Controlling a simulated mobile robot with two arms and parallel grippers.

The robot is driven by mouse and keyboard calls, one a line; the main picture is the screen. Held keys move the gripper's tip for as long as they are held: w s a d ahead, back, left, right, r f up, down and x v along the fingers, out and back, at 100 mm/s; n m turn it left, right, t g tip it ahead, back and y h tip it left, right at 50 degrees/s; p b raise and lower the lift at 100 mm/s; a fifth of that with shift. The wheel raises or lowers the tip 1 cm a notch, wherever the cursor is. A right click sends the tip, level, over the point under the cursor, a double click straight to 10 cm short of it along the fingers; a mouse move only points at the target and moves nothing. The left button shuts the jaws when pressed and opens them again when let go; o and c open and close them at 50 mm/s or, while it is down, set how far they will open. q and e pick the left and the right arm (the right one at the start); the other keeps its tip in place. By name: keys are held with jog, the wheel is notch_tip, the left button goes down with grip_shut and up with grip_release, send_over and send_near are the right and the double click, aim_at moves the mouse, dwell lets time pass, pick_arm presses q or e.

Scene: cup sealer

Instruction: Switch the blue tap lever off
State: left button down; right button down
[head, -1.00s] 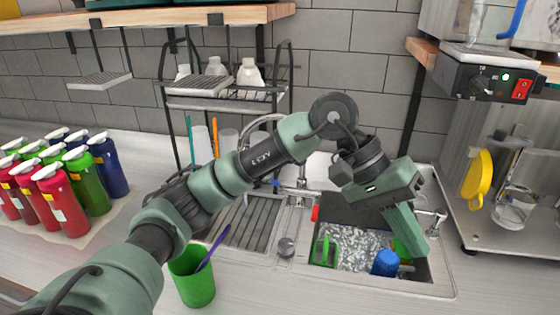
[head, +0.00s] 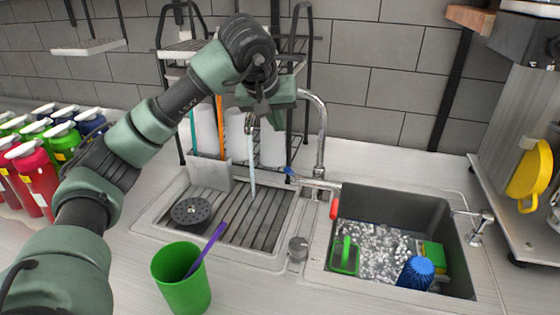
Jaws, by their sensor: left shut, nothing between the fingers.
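The blue tap lever (head: 289,171) sticks out on the left side of the tap base, behind the sink. The chrome tap (head: 320,140) curves up, and its spout points left over the ribbed drainboard. A thin stream of water (head: 251,160) runs from the spout onto the drainboard. A red lever (head: 334,208) is on the other side of the tap base. My left gripper (head: 276,118) is shut and empty, in front of the tap's arch, above and left of the blue lever and apart from it. Its fingertips are partly hidden. My right gripper is out of view.
The sink basin (head: 445,206) holds foamy water, a green-handled item and a blue brush (head: 416,272). A green cup (head: 182,285) with a purple stick stands in front. A wire rack (head: 310,60) stands behind my left arm. Bottles (head: 38,182) crowd the left.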

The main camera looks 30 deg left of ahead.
pick_arm(q)
jog(key=shift+d, duration=0.1)
jog(key=p+x, duration=0.1)
jog(key=x, duration=0.2)
jog(key=s+p+x, duration=0.1)
jog(key=x, duration=0.3)
jog(key=d+f+p+x, duration=0.1)
jog(key=p+x, duration=0.1)
jog(key=x, duration=0.1)
jog(key=shift+s+f, duration=0.15)
jog(key=shift+f, duration=0.25)
jog(key=shift+s+d+f, duration=0.15)
jog(key=shift+s+f, duration=0.2)
jog(key=shift+s, duration=0.15)
jog(key=shift+d+f, duration=0.1)
jog(key=shift+f, duration=0.1)
